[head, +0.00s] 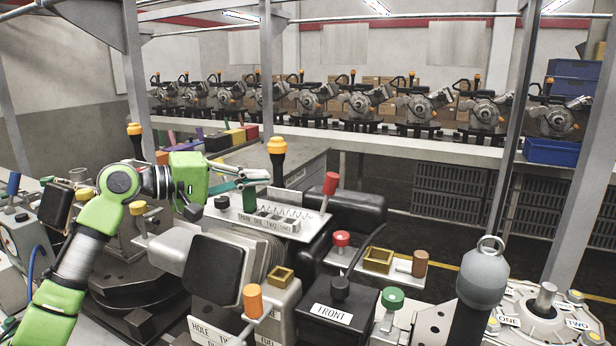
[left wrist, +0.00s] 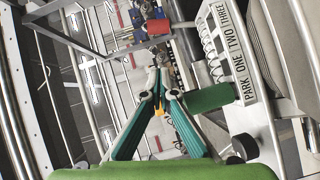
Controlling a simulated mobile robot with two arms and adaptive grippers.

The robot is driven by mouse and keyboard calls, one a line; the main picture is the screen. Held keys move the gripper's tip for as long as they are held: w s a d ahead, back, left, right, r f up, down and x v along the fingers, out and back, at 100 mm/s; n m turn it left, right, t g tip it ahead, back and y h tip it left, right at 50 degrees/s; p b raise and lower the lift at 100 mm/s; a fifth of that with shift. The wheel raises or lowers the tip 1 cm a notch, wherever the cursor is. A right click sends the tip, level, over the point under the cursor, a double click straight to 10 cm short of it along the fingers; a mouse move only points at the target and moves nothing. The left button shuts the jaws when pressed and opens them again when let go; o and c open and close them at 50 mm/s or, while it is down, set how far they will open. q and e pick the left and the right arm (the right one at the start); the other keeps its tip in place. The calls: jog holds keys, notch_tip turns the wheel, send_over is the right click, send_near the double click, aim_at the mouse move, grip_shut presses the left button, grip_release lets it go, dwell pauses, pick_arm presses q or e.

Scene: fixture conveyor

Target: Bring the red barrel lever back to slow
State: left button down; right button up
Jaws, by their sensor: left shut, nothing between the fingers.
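The red barrel lever (head: 330,183) stands upright at the right end of the panel marked PARK ONE TWO THREE (head: 262,218). Its red barrel also shows at the top of the left wrist view (left wrist: 158,27). My left gripper (head: 264,177) is shut and empty above the panel, left of the red barrel and apart from it. In the left wrist view its fingertips (left wrist: 158,88) meet, beside a green barrel (left wrist: 210,97). That green barrel (head: 249,198) stands just under the fingers in the head view. I cannot read a slow mark. My right gripper is not in view.
An orange-topped post (head: 277,150) rises behind the fingers. A black knob (head: 222,202) sits on the panel's left end. A red mushroom knob (head: 341,239), an orange barrel (head: 252,298) and a black FRONT box (head: 335,312) stand nearer. A grey ringed cylinder (head: 484,277) is at right.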

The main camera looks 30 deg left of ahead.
aim_at(328, 194)
pick_arm(q)
jog(key=p+x, duration=0.1)
jog(key=x, duration=0.2)
jog(key=d+p+x, duration=0.1)
jog(key=p+x, duration=0.1)
jog(key=x, duration=0.2)
jog(key=s+p+x, duration=0.1)
jog(key=p+x, duration=0.1)
jog(key=x, duration=0.1)
jog(key=shift+w+d, duration=0.4)
jog(key=shift+d, duration=0.05)
jog(key=shift+d+f+p, duration=0.2)
jog(key=shift+d+p, duration=0.1)
jog(key=shift+d, duration=0.2)
jog(key=shift+w+d+f, duration=0.1)
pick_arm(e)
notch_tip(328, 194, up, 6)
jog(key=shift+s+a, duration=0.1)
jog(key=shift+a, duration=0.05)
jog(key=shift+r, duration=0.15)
